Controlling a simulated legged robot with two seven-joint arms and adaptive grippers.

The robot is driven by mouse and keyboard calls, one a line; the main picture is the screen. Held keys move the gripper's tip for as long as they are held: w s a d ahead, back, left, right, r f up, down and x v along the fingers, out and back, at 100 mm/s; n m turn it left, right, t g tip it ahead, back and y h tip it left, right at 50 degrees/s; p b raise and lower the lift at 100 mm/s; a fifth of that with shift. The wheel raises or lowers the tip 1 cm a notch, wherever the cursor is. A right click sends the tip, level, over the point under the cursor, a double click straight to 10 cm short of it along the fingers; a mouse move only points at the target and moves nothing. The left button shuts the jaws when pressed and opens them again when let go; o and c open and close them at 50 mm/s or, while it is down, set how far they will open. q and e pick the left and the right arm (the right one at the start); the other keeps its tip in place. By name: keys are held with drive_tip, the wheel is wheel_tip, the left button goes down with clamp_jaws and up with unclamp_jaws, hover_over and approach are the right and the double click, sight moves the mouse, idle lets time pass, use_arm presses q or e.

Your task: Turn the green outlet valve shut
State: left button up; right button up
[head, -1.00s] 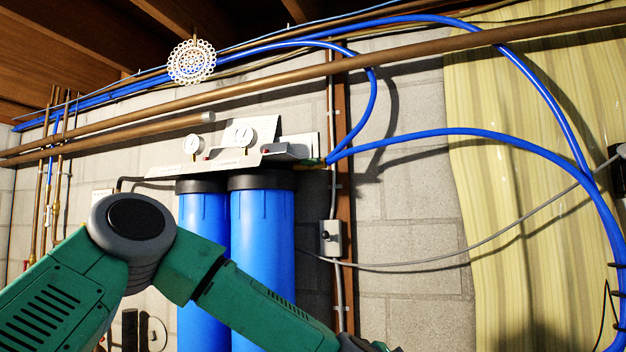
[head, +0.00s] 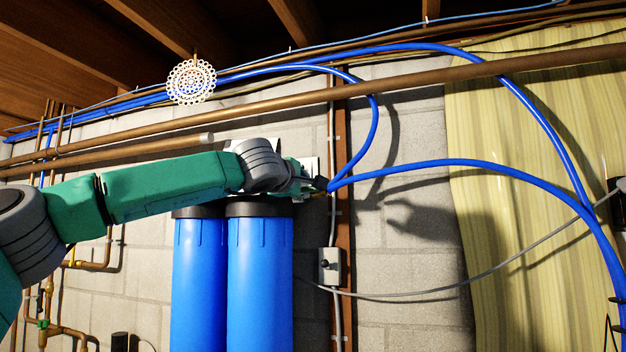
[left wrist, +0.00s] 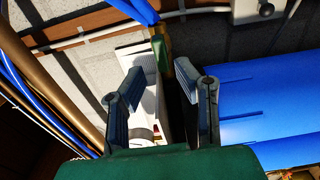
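My left gripper (head: 312,184) is at the right end of the filter head, beside the place where the lower blue hose ends. In the left wrist view, its two fingers (left wrist: 158,84) are apart, with nothing held between them. A small green piece, which looks like the green outlet valve (left wrist: 187,68), shows just beyond the fingertips, close to the right finger in that picture. In the head view the gripper covers the valve. I cannot tell whether a finger touches it. My right gripper is in neither view.
Two blue filter housings (head: 260,270) hang below my left arm. Blue hoses (head: 450,163) run off to the right. A brown pipe (head: 420,75) crosses above. A grey switch box (head: 330,266) is on the wall below the gripper. Bare block wall is to its right.

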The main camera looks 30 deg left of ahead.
sight(308, 190)
use_arm(q)
drive_tip(key=p+x, duration=0.1)
drive_tip(key=x, duration=0.1)
drive_tip(key=p+x, duration=0.1)
drive_tip(key=x, duration=0.1)
drive_tip(key=d+p+x, duration=0.1)
drive_tip(key=p+x, duration=0.1)
drive_tip(key=shift+w+r, duration=0.1)
drive_tip(key=shift+w, duration=0.15)
drive_tip(key=c, duration=0.4)
clamp_jaws()
drive_tip(key=shift+s+a+f, duration=0.1)
drive_tip(key=shift+a, duration=0.45)
drive_tip(key=shift+s+a+f, duration=0.1)
drive_tip(key=shift+a, duration=0.45)
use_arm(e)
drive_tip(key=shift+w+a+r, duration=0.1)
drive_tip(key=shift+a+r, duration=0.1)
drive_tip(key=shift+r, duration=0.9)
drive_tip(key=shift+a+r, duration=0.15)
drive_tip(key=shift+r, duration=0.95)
use_arm(q)
drive_tip(key=shift+d, duration=0.1)
